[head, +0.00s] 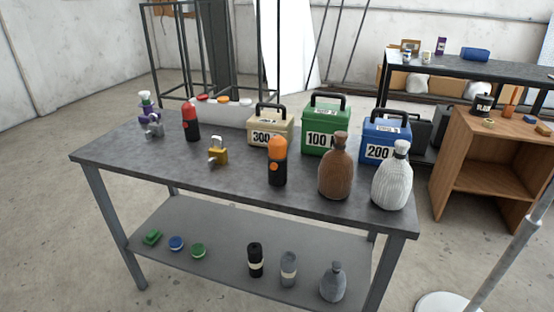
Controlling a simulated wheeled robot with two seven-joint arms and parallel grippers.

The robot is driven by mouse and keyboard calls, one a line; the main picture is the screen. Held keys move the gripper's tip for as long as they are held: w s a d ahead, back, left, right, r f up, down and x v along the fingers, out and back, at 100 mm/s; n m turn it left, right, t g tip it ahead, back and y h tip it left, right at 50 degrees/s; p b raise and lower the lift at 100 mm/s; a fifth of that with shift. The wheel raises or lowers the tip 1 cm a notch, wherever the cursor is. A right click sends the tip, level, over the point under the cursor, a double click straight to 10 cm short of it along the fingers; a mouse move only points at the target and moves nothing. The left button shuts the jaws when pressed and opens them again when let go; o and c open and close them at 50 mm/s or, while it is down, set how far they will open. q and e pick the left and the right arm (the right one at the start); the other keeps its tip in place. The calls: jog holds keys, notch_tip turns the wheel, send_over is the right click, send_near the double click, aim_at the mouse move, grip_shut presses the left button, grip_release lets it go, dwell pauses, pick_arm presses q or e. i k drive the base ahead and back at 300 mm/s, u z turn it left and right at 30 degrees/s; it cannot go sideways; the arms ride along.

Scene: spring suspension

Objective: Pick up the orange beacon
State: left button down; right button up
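The orange beacon (277,161) stands upright on the grey table (245,183), near its front edge. It has an orange domed top, a black body and a small orange spot on its front. A similar beacon with a red top (191,122) stands further back to the left on the same table. Neither of my grippers shows in the head view.
A brown bottle (337,170) and a white ribbed bottle (391,178) stand right of the orange beacon. Beige (270,127), green (325,128) and blue (386,139) weight boxes stand behind. A brass padlock (218,154) lies left. The table's front left is clear.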

aim_at(278, 154)
jog(key=z, duration=1.95)
jog(key=i, duration=1.15)
jog(key=u, duration=2.95)
